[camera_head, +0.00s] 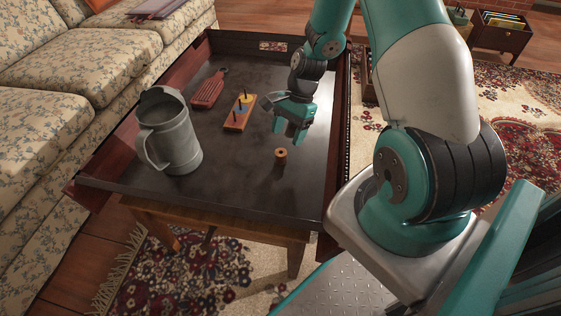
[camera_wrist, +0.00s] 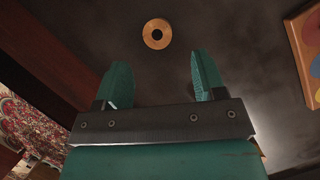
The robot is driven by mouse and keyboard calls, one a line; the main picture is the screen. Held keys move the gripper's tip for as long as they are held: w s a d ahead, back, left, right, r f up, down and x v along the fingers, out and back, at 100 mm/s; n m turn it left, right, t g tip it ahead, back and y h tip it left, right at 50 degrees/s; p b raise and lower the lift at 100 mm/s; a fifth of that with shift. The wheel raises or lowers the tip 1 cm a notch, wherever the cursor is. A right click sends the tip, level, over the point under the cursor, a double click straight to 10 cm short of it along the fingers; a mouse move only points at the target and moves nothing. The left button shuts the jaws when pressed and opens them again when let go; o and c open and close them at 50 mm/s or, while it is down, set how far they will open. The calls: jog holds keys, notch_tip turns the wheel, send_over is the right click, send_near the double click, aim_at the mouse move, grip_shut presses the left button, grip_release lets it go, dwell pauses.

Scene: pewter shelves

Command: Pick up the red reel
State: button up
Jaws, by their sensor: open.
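A small reel (camera_head: 281,157) stands upright on the dark tray table. It looks orange-brown and wooden rather than clearly red. In the wrist view the reel (camera_wrist: 157,45) shows from above as a ring with a dark centre hole, near the top middle. My gripper (camera_head: 291,133) is above the table, just behind the reel in the head view. In the wrist view the open fingers (camera_wrist: 160,70) point down with nothing between them. The reel lies beyond the fingertips, roughly centred between them sideways, and apart from them.
The tray table (camera_head: 240,165) has raised rims. A grey metal pitcher (camera_head: 172,135) stands at its left. A wooden peg board (camera_head: 238,116) with yellow and dark pieces and a red slotted paddle (camera_head: 208,90) lie farther back. The surface around the reel is clear. A floral sofa (camera_head: 80,60) borders the left.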

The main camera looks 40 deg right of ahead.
aim_at(281, 153)
jog(key=b+x, duration=0.1)
jog(key=x, duration=0.1)
jog(key=b+x, duration=0.1)
jog(key=x, duration=0.1)
jog(key=b+x, duration=0.1)
jog(key=x, duration=0.1)
jog(key=shift+s+a+f, duration=0.2)
jog(key=shift+a+f, duration=0.05)
jog(key=shift+a, duration=0.2)
jog(key=shift+r, duration=0.1)
jog(key=c, duration=1)
